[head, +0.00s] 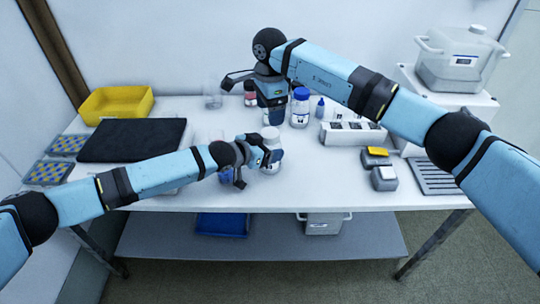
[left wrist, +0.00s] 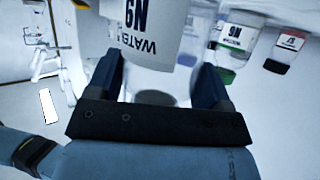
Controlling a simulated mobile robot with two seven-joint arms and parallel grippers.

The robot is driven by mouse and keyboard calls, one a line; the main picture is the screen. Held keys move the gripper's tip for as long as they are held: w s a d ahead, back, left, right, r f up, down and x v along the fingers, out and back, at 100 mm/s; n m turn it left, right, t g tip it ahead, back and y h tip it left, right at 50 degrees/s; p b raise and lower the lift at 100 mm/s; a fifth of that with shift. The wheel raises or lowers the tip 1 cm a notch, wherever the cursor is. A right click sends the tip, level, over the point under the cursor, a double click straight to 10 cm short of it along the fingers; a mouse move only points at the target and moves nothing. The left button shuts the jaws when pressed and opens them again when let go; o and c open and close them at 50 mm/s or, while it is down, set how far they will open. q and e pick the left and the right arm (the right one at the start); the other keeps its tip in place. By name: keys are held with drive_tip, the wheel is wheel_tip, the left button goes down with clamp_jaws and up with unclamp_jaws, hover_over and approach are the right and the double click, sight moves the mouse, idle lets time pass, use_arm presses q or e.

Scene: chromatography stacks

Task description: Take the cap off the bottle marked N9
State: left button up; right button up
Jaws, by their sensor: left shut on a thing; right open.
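The bottle marked N9 (left wrist: 165,28) is upside down in the left wrist view, with a white label that also reads water. My left gripper (left wrist: 160,82) has a finger on each side of it and is shut on it. In the head view the bottle's white top (head: 270,133) shows just behind my left gripper (head: 262,163). My right gripper (head: 271,113) is open, right above that top and very close. I cannot tell whether they touch. The cap's rim is partly hidden, and I cannot tell whether the bottle rests on the table.
A white rack (head: 352,134) is to the right. A black mat (head: 130,140) and yellow bin (head: 115,103) are left. The front table edge is clear.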

sight(270, 132)
use_arm(q)
drive_tip(key=c, duration=0.4)
drive_tip(key=shift+c, duration=0.2)
use_arm(e)
drive_tip(key=m, duration=1.5)
drive_tip(key=shift+m, duration=0.4)
drive_tip(key=m, duration=0.8)
drive_tip(key=shift+m, duration=0.3)
drive_tip(key=m, duration=0.6)
drive_tip(key=shift+m, duration=0.3)
drive_tip(key=shift+f, duration=0.3)
wheel_tip(270, 132, down, 7)
drive_tip(key=shift+f, duration=0.2)
